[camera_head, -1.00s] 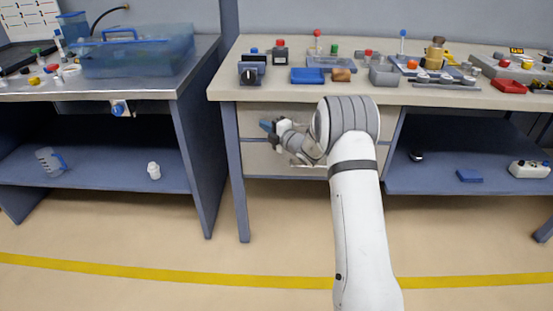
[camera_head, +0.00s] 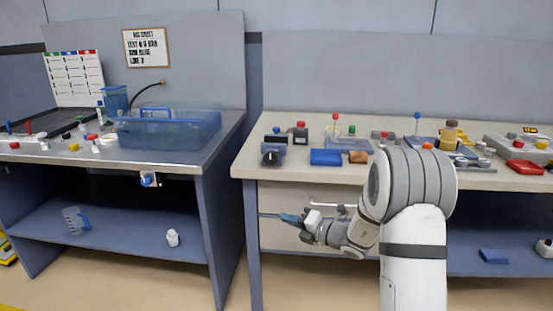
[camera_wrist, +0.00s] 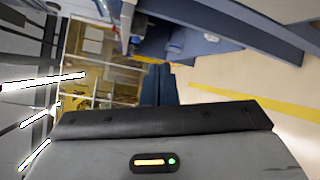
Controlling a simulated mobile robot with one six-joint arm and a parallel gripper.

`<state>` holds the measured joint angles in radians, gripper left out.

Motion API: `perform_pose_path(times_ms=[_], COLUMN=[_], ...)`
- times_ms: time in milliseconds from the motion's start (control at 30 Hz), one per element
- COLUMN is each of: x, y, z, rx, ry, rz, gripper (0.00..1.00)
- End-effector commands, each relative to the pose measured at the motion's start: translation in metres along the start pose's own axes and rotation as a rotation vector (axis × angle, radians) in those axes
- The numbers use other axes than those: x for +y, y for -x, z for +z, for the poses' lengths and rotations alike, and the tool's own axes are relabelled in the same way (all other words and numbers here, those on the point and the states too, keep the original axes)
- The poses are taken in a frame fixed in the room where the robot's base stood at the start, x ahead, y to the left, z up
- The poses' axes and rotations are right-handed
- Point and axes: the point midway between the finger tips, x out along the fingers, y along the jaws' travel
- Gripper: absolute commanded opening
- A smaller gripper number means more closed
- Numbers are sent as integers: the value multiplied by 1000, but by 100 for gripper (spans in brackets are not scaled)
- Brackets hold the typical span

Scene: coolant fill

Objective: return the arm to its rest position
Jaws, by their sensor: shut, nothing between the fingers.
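My gripper (camera_head: 290,219) is in front of the drawers of the right bench, below the tabletop, with its blue fingers pointing left. The fingers are together and hold nothing. The wrist view shows the blue fingers (camera_wrist: 158,84) side by side beyond the dark gripper body, with open floor and room around them. My white arm with a grey ribbed elbow rises at the right and hides part of the bench front and some of the tabletop.
The right bench (camera_head: 290,165) carries a blue tray (camera_head: 326,157), a red tray (camera_head: 525,167) and several small parts. The left bench holds a clear blue tank (camera_head: 180,130). Its lower shelf has a measuring jug (camera_head: 75,220) and a white bottle (camera_head: 172,238). A gap separates the benches.

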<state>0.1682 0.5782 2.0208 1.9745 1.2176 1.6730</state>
Motion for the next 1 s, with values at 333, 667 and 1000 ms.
perform_pose_path(times_ms=[333, 667, 1000], x=[167, 233, 262], y=[81, 209, 299], z=[-108, -151, -135], rx=[651, 1309, -1608], ry=[1120, 2144, -2272], rz=[69, 397, -727], gripper=[0, 0, 0])
